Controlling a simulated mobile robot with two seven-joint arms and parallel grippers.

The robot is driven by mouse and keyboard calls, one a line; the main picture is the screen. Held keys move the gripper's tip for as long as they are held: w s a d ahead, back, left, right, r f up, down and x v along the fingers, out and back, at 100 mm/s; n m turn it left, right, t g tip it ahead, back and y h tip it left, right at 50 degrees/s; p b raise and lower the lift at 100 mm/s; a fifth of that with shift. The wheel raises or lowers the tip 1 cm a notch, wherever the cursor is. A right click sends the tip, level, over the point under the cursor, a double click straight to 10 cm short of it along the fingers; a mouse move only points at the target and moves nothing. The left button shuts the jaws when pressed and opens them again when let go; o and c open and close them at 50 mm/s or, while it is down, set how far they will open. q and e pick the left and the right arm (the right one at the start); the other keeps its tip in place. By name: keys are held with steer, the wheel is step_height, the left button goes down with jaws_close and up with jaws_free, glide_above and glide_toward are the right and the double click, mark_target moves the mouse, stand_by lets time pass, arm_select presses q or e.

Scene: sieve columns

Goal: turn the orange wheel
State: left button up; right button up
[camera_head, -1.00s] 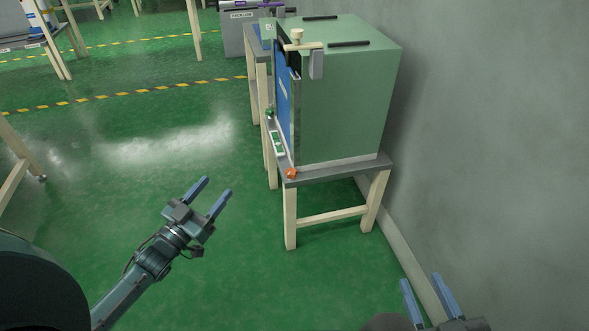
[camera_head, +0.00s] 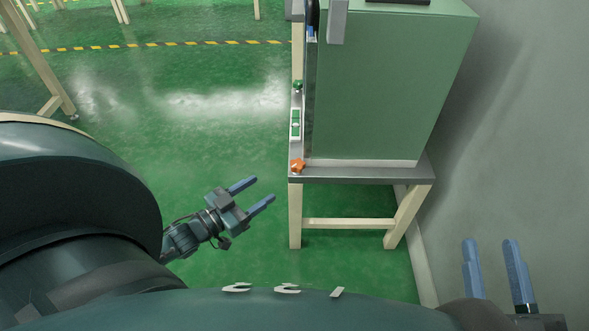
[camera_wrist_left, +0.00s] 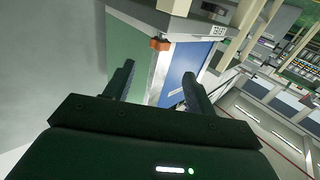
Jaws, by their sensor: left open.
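The small orange wheel (camera_head: 297,166) sits at the near left corner of the grey table, at the foot of the green cabinet. It also shows in the left wrist view as an orange piece (camera_wrist_left: 160,44), up ahead beyond the fingers. My left gripper (camera_head: 257,192) is open and empty over the floor, to the left of the wheel and apart from it, with its fingers pointing towards the table. My right gripper (camera_head: 491,262) is at the lower right near the wall, with its two fingers apart and nothing between them.
The green cabinet (camera_head: 385,90) stands on a grey-topped table (camera_head: 370,175) with pale legs, near the grey wall (camera_head: 520,140). A green knob (camera_head: 298,85) and a green-and-white panel (camera_head: 295,123) lie along the table's left edge. The floor left of the table is clear.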

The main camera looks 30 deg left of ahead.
mark_target(292, 169)
arm_select(q)
steer(key=b+x, duration=0.3)
steer(key=x, duration=0.6)
steer(key=shift+w+d+f, duration=0.1)
steer(key=shift+w+f, duration=0.1)
steer(key=shift+w, duration=0.15)
steer(key=shift+w+d+r+b, duration=0.15)
steer(key=shift+w+b, duration=0.15)
steer(key=shift+w, duration=0.25)
arm_select(e)
steer(key=shift+w+d+r+n+t+y, duration=0.1)
steer(key=shift+w+r+n+t+y, duration=0.2)
steer(key=shift+r+n+y, duration=0.45)
steer(key=shift+w+d+r+n+t+y, duration=0.1)
steer(key=shift+r+n+t+y, duration=0.25)
steer(key=shift+r+n+y, duration=0.4)
steer(key=shift+w+d+r+n+t+y, duration=0.15)
steer(key=shift+r+n+t+y, duration=0.3)
steer(key=shift+r, duration=0.5)
arm_select(q)
steer(key=shift+c, duration=0.5)
steer(key=c, duration=0.9)
